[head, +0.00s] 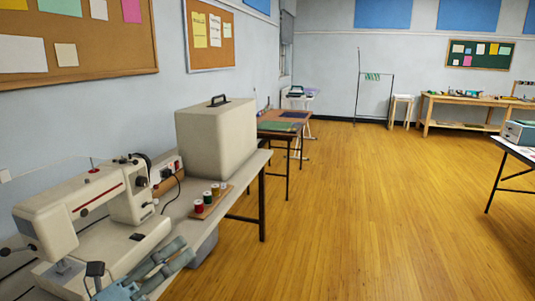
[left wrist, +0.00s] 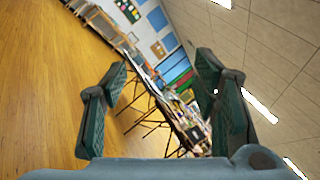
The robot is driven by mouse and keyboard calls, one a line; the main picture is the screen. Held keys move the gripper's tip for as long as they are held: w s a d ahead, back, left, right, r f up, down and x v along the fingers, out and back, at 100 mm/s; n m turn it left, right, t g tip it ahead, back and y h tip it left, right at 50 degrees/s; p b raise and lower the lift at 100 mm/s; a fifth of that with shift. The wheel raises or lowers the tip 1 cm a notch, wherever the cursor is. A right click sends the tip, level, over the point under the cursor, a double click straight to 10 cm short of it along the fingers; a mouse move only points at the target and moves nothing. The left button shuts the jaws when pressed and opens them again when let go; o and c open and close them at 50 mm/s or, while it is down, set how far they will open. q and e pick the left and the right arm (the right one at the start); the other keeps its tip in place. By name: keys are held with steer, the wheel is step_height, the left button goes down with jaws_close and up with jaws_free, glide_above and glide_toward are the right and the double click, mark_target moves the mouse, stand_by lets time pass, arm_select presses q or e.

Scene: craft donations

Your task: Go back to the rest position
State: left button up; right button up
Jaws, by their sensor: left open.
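My left gripper (head: 172,258) is at the bottom left of the head view, in front of the sewing machine's base. Its fingers also show in the left wrist view (left wrist: 163,75), spread apart with nothing between them. That view is tilted and looks past the fingers across the room. My right gripper is not in view.
A white sewing machine (head: 95,205), a beige carry case (head: 216,138) and thread spools (head: 207,197) stand on a table (head: 250,168) at the left. Another table (head: 527,153) stands at the right edge. The wooden floor (head: 350,215) between is clear.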

arm_select(q)
steer(key=a+f+n+t+y, duration=0.35)
steer(key=a+n+y, duration=0.25)
steer(key=n+y, duration=0.45)
steer(key=a+f+n+t+y, duration=0.2)
steer(key=a+n+t+y, duration=0.35)
steer(key=n, duration=0.75)
steer(key=s+a+f+n+g+y, duration=0.4)
steer(key=f+n+g, duration=0.2)
steer(key=f+g, duration=0.15)
steer(key=s+f+n+g, duration=0.3)
steer(key=s+f+g, duration=0.3)
steer(key=f, duration=0.6)
steer(key=s+d+f+n+g+h, duration=0.1)
steer(key=s+d+f+g+h, duration=0.2)
steer(key=s, duration=0.5)
steer(key=s+d+f+n+g+h, duration=0.1)
steer(key=s+d+f+g, duration=0.2)
steer(key=s+d+f, duration=0.4)
steer(key=s+a+f+g+p, duration=0.15)
steer(key=a+f+p, duration=0.25)
steer(key=f, duration=0.9)
steer(key=s+a+f+g+p, duration=0.1)
steer(key=s+f+p, duration=0.3)
steer(key=s+f, duration=0.6)
steer(key=s, duration=0.4)
